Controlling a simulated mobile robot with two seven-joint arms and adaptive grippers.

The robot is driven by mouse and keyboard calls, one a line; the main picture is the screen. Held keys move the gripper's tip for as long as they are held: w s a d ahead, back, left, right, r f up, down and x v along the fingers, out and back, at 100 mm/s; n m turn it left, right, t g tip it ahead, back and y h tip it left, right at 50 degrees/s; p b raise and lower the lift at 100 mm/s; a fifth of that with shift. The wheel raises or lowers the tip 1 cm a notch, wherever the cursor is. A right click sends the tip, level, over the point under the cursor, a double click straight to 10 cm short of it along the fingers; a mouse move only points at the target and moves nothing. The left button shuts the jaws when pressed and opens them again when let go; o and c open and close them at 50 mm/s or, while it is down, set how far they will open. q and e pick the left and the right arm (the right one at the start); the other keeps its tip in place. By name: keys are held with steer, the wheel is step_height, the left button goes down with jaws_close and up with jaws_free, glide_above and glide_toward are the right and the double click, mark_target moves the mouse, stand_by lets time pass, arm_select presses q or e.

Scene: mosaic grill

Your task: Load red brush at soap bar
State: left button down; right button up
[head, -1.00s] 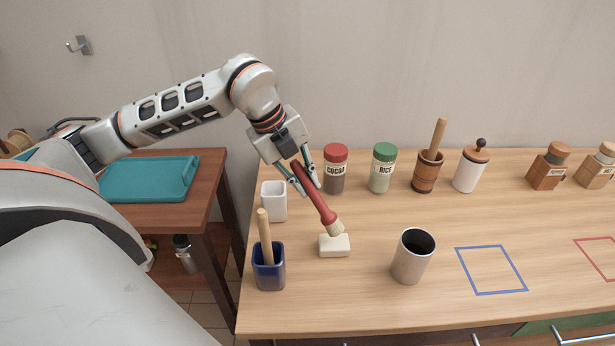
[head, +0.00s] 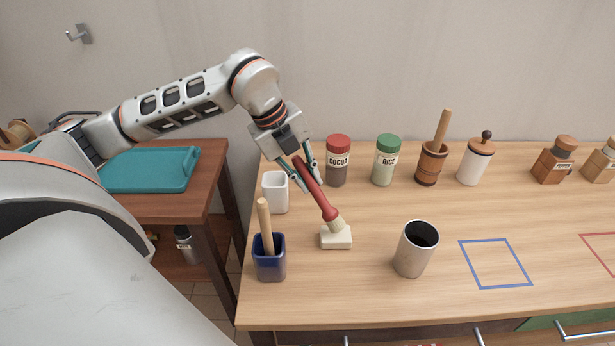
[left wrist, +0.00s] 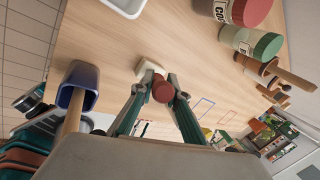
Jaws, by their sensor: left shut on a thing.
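My left gripper (head: 306,172) is shut on the red brush (head: 318,192), which hangs tilted with its pale bristles down and to the right. The bristle end is at the top of the cream soap bar (head: 336,239) and appears to touch it. In the left wrist view the red handle end (left wrist: 163,90) sits between the fingertips, and part of the soap bar (left wrist: 148,69) shows just behind it. The bristles are hidden there. My right gripper is in neither view.
A blue cup with a wooden stick (head: 270,262) and a white cup (head: 275,194) stand left of the soap. A metal cup (head: 414,252) stands to its right. Cocoa (head: 338,162) and rice (head: 386,162) jars stand behind. The blue outlined square (head: 495,264) is empty.

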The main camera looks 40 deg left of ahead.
arm_select(q)
steer(key=shift+f, duration=0.4)
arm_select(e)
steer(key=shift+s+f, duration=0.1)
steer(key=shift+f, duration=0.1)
arm_select(q)
steer(key=shift+f+b, duration=0.25)
steer(key=shift+b, duration=0.15)
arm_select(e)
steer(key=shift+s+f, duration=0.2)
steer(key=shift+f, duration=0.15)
arm_select(q)
steer(key=shift+f, duration=0.1)
stand_by(0.6)
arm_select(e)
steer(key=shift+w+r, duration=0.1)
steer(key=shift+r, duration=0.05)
arm_select(q)
steer(key=shift+r+p, duration=0.55)
steer(key=shift+r, duration=0.2)
steer(key=shift+r+p, duration=2)
steer(key=shift+r, duration=0.85)
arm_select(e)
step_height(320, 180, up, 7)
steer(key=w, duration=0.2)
arm_select(q)
steer(key=shift+f, duration=0.1)
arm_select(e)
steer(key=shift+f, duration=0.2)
